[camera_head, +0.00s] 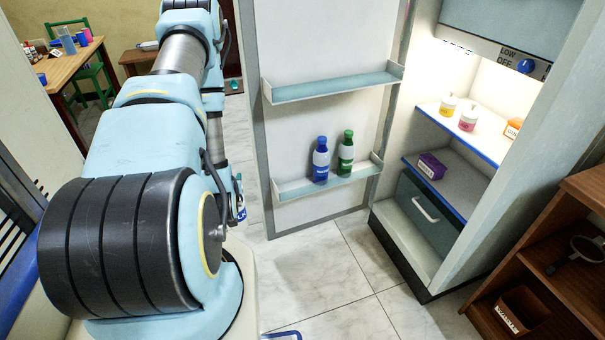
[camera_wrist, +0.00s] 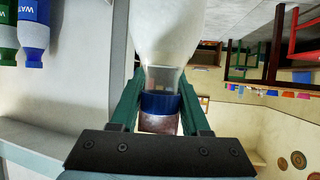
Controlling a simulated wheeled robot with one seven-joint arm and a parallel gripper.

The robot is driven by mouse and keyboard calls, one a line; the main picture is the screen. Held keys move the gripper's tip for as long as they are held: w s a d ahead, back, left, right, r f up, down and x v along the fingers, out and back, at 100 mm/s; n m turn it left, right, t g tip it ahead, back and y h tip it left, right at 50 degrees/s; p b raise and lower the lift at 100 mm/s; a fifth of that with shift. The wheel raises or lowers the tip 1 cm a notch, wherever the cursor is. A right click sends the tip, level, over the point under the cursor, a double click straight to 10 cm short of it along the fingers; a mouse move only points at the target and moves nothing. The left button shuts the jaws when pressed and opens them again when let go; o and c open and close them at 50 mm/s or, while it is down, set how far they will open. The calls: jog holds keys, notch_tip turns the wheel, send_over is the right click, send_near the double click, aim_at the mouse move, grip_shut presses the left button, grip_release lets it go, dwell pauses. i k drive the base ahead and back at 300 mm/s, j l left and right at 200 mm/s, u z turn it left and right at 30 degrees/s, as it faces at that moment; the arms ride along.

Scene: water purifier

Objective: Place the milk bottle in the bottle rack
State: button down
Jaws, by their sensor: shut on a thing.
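The milk bottle (camera_wrist: 165,35) has a white body and a dark blue cap. In the wrist view it lies between the two teal fingers of my gripper (camera_wrist: 161,88), which are shut on it near the cap. That view is upside down, and the bottle lines up with the standing water bottles. The bottle rack, the lower shelf on the open fridge door (camera_head: 325,184), holds a blue bottle (camera_head: 320,162) and a green bottle (camera_head: 346,153). In the head view my arm hides most of the gripper, left of the rack. The held bottle is apart from the water bottles.
An empty upper door shelf (camera_head: 335,84) is above the rack. The lit fridge interior (camera_head: 440,180) holds small jars and a purple box (camera_head: 431,166). A brown cabinet (camera_head: 555,240) stands at right. The tiled floor before the door is clear.

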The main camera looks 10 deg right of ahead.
aim_at(297, 187)
jog(key=i+j+u, duration=0.1)
jog(key=j, duration=0.3)
jog(key=i+j+u, duration=0.1)
jog(key=i+j, duration=0.15)
jog(key=i+j+u, duration=0.15)
jog(key=j, duration=0.3)
jog(key=i+j+u, duration=0.1)
jog(key=i+j, duration=0.15)
jog(key=j, duration=0.1)
